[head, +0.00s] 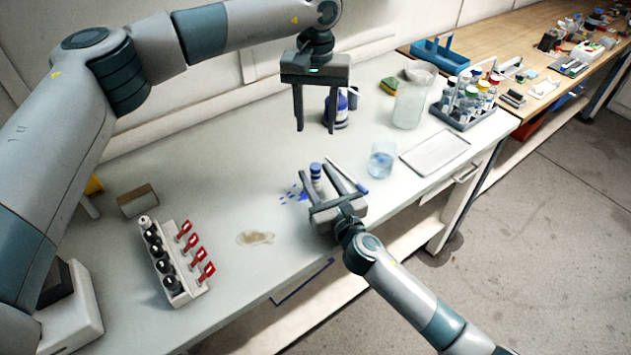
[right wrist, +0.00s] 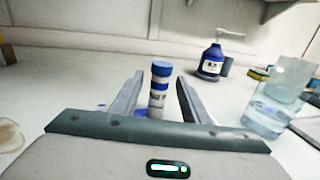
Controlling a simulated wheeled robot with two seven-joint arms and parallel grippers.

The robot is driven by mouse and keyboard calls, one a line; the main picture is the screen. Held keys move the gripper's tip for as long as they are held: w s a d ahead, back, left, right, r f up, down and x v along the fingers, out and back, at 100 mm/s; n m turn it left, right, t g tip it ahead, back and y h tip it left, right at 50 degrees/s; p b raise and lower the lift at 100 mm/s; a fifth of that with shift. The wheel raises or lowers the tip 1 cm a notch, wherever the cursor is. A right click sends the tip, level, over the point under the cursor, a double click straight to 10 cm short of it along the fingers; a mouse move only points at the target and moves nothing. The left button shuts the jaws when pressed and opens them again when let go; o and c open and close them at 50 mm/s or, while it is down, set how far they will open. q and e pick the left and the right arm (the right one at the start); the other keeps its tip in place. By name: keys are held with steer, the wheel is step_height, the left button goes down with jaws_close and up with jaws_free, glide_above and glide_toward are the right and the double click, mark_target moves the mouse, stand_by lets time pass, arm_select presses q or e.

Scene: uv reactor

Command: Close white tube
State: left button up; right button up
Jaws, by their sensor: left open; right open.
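A white tube with a blue cap and blue band (head: 316,176) stands upright on the bench, with blue spots beside it. It also shows in the right wrist view (right wrist: 159,92). My right gripper (head: 317,182) is open, low over the bench, with one finger on each side of this tube; I cannot tell whether they touch it. My left gripper (head: 315,128) is open and empty, raised above the bench behind the tube. At the left, a white rack (head: 182,296) holds several black-topped tubes, a white-topped one at its far end, and red clips.
A blue bottle (right wrist: 212,62) stands behind the tube. A beaker (head: 382,161), a pale tray (head: 436,152), a large clear container (head: 409,106) and a bottle rack (head: 463,122) stand to the right. A brownish spill (head: 255,237) lies at the left. The front edge is near.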

steer(key=b+v, duration=0.2)
steer(key=v, duration=1.3)
steer(key=shift+f+b, duration=0.1)
steer(key=shift+b, duration=0.25)
steer(key=shift+s+d, duration=0.3)
steer(key=shift+s, duration=0.3)
